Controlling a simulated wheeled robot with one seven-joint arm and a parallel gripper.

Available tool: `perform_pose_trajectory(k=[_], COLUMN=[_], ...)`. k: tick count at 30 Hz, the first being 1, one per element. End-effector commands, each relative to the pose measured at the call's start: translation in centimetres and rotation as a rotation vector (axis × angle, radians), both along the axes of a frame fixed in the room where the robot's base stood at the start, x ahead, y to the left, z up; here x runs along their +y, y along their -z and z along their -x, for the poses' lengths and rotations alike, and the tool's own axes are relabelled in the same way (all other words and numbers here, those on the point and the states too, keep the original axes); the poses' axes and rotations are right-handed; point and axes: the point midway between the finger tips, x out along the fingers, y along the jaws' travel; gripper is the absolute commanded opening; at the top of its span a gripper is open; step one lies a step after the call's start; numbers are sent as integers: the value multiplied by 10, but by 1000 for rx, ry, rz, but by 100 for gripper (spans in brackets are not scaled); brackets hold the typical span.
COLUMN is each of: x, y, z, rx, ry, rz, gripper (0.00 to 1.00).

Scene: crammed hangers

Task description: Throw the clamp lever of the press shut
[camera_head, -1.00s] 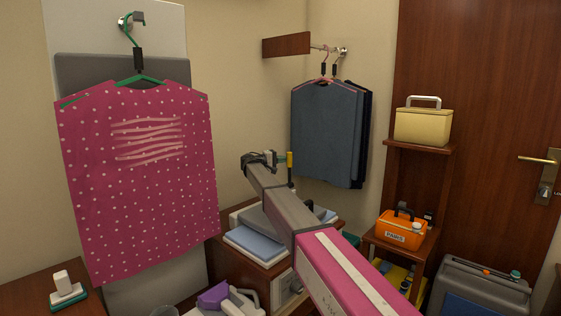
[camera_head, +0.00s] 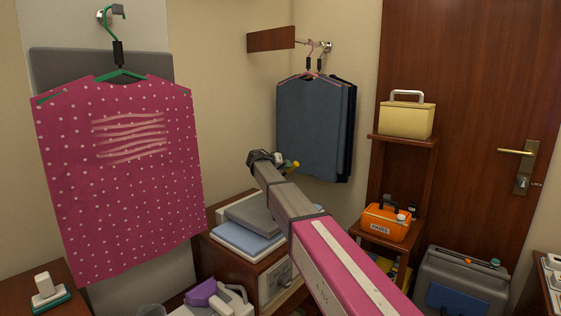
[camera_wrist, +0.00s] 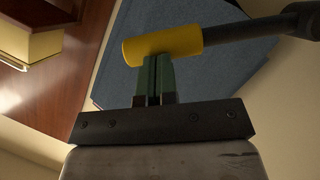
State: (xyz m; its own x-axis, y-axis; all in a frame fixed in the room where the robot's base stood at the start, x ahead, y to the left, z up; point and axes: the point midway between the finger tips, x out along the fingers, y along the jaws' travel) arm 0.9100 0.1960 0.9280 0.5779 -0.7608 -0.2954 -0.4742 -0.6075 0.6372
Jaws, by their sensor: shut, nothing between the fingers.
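The clamp lever has a yellow grip (camera_wrist: 162,46) on a dark rod (camera_wrist: 245,28) in the wrist view. In the head view its yellow grip (camera_head: 292,166) shows just right of my gripper, tilted. My gripper (camera_wrist: 155,78) is shut, its green-and-dark fingertips right at the underside of the grip, apparently touching it, with nothing between them. In the head view my gripper (camera_head: 264,158) is at the far end of my arm. What looks like the press, a grey slab (camera_head: 252,212) over a light blue pad (camera_head: 240,237), sits on a wooden cabinet, partly hidden by my arm.
A pink dotted garment (camera_head: 120,180) hangs at left. Blue-grey garments (camera_head: 310,125) hang on a rail behind my gripper. A shelf unit at right holds a cream case (camera_head: 407,120) and an orange box (camera_head: 386,222).

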Motion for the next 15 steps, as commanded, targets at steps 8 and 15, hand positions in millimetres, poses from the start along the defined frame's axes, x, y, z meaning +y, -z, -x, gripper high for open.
perform_pose_trajectory(k=[8, 15], x=[-21, -27], y=[25, 41], z=[17, 22], rx=[-141, -200], ry=[2, 0], rz=[-182, -256], gripper=[0, 0])
